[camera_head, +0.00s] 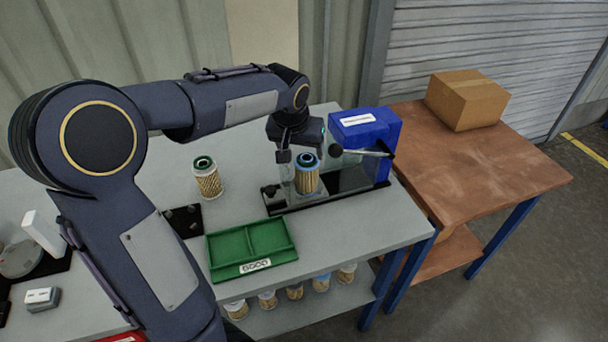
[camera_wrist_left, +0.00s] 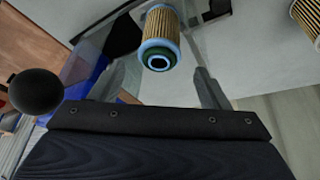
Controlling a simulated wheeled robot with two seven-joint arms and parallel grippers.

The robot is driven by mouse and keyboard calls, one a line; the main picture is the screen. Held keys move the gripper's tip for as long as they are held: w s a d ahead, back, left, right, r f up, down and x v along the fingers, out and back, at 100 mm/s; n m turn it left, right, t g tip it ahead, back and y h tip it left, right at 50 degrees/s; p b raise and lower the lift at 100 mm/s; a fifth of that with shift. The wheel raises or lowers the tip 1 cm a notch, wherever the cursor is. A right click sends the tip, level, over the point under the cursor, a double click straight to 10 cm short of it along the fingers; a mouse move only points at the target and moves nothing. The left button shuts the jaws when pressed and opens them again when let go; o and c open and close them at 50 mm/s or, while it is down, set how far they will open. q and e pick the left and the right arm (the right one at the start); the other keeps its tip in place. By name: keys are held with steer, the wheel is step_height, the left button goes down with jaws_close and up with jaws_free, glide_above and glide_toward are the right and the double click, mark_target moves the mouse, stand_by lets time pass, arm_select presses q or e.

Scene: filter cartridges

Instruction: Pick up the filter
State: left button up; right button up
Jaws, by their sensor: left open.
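A filter (camera_head: 307,176) with a blue top ring and a tan pleated body stands upright on the black base of the blue machine. It also shows in the left wrist view (camera_wrist_left: 160,32), between my open fingers. My left gripper (camera_head: 297,160) is open and close above and around the filter's top. I cannot tell whether a finger touches it. A second filter (camera_head: 207,178), with a green top ring, stands on the grey table to the left. It is partly seen at the right edge of the wrist view (camera_wrist_left: 308,18). My right gripper is not in view.
The blue machine (camera_head: 366,135) with its lever and black knob (camera_wrist_left: 36,91) is right beside my left gripper. A green divided tray (camera_head: 251,268) lies in front. Several filters stand on the shelf below. A cardboard box (camera_head: 466,100) rests on the brown table (camera_head: 490,172).

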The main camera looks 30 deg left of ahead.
mark_target(307, 157)
arm_select(q)
steer(key=shift+w+a+f, duration=0.1)
steer(key=shift+w+f, duration=0.15)
steer(key=shift+w, duration=0.3)
steer(key=shift+w+f, duration=0.2)
steer(key=shift+w, duration=0.3)
steer(key=x, duration=0.7)
steer(key=shift+w+a+f, duration=0.15)
steer(key=shift+a+f, duration=0.05)
steer(key=shift+r, duration=0.1)
steer(key=c, duration=0.8)
